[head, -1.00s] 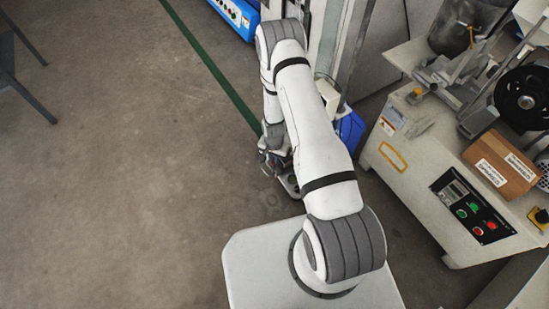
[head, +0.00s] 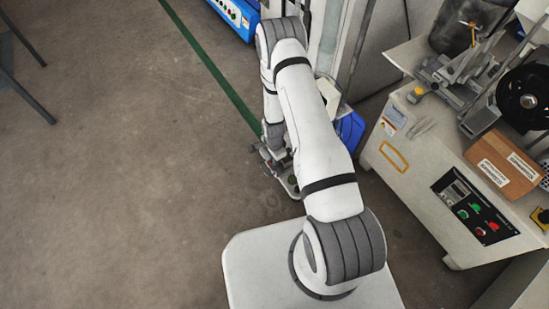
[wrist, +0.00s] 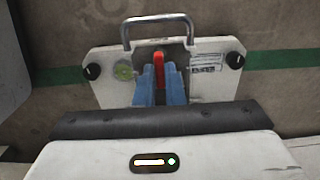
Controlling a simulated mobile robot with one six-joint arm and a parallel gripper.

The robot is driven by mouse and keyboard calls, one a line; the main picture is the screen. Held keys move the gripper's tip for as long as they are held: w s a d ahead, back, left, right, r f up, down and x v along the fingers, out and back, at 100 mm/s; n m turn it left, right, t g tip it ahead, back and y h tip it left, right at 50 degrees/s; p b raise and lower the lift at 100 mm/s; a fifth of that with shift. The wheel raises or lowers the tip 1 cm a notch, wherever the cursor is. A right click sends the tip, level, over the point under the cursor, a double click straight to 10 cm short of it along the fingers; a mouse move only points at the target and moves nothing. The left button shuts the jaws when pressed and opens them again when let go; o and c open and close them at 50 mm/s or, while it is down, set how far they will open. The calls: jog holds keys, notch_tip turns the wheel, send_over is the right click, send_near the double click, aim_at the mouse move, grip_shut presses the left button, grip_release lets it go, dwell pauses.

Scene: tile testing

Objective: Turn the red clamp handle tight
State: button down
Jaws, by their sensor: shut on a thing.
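The red clamp handle (wrist: 158,62) stands upright at the middle of a pale plate (wrist: 220,50) in the wrist view. My gripper (wrist: 159,72) has its two blue fingers on either side of the handle and is shut on it. The handle's upper part shows above the fingertips; its lower part is hidden between them. In the head view my arm reaches away over the floor, and its far end hides most of the clamp. The handle cannot be made out there.
The floor (head: 120,180) at left is open.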

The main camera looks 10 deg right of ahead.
jog(key=c, duration=1.8)
grip_release()
jog(key=shift+o, duration=0.2)
jog(key=shift+r, duration=0.1)
jog(key=shift+r+p, duration=2.15)
jog(key=shift+r, duration=1.25)
